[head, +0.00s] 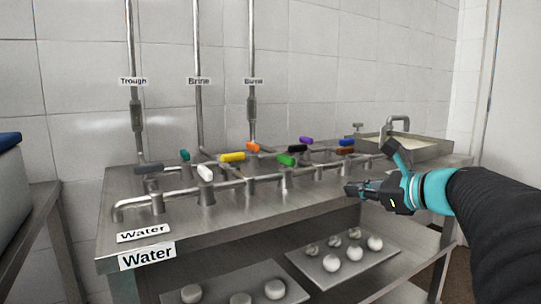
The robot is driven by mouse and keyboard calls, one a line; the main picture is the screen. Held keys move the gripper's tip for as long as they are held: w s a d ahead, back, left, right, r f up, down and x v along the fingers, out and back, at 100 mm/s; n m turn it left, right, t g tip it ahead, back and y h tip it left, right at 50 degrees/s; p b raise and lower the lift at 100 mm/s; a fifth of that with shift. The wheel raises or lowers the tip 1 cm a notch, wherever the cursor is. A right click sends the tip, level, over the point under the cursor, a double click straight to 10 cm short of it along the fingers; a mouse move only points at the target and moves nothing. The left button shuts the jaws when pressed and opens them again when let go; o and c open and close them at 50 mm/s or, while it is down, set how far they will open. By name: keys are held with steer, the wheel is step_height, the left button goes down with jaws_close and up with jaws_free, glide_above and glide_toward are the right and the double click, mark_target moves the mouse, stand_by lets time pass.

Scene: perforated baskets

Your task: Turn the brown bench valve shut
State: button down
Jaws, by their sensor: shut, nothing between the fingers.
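The brown valve handle (345,151) sits at the right end of the pipework on the steel bench (230,225), just below a blue handle (346,142). It lies about level in the picture, and its valve body is hard to make out. My gripper (350,190) is shut and empty. In the picture it is below the brown handle, near the bench's front edge, pointing left, apart from the handle.
Green (286,160), yellow (232,157), white (205,173), orange (253,147) and purple (306,140) handles stand along the pipes. A sink with a tap (396,122) is at the back right. Trays with white balls (330,262) are on the shelf below.

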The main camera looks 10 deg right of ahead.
steer(key=w+d+r+m+t, duration=0.1)
steer(key=d+r+m+t, duration=0.15)
steer(key=d, duration=0.25)
steer(key=w+d+r+m+t, duration=0.1)
steer(key=d+r+m, duration=0.1)
steer(key=d+m, duration=0.3)
steer(key=n, duration=0.2)
glide_toward(344, 151)
steer(key=shift+m+h, duration=0.25)
steer(key=shift+h, duration=0.15)
steer(key=x, duration=0.7)
steer(key=shift+a+r, duration=0.15)
steer(key=shift+a, duration=0.25)
steer(key=shift+t+h, duration=0.25)
steer(key=shift+h, duration=0.05)
